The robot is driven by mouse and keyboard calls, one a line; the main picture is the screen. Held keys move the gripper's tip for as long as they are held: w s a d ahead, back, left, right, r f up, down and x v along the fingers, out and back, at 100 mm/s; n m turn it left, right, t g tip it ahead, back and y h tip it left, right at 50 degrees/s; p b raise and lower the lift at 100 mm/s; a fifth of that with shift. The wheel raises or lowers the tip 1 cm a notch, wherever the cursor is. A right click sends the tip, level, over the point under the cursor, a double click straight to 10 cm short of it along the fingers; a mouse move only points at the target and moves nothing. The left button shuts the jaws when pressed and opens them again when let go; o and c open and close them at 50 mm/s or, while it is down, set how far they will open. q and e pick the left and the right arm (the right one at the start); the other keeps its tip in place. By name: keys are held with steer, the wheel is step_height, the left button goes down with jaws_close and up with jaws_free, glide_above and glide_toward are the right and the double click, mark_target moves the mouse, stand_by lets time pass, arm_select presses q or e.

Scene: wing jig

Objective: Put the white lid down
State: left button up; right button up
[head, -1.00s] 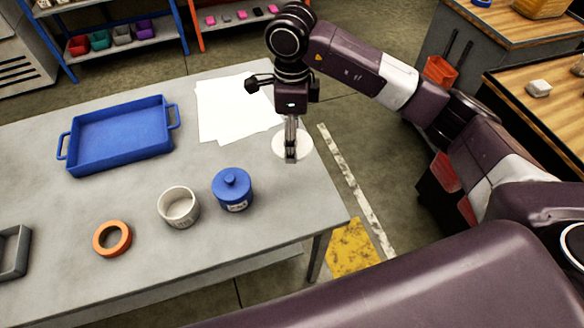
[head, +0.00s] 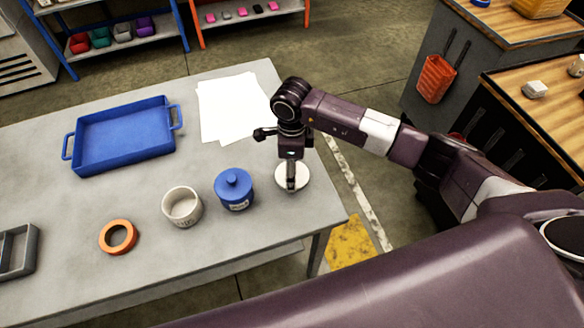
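The white lid (head: 302,178) is a pale disc near the right edge of the grey table (head: 205,252), just right of the blue jar. My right gripper (head: 291,186) points down over the lid's middle with its fingers close together, shut on it. The fingers hide the part of the lid they grip. The lid looks level and low over the table; I cannot tell whether it touches the top. The white jar (head: 181,208) stands open, left of the blue jar. My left gripper is not in view.
The blue jar (head: 233,191) with its lid on stands close to the left of the white lid. An orange ring (head: 118,237), a blue tray (head: 125,140), white paper sheets (head: 230,105) and a grey divided box (head: 30,250) also lie on the table.

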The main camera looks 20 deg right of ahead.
steer(key=shift+f, duration=0.15)
steer(key=o, duration=0.9)
steer(key=shift+o, duration=0.2)
steer(key=shift+r, duration=0.3)
steer(key=shift+w+r, duration=0.1)
steer(key=shift+r, duration=0.25)
step_height(320, 180, up, 11)
steer(key=b, duration=0.3)
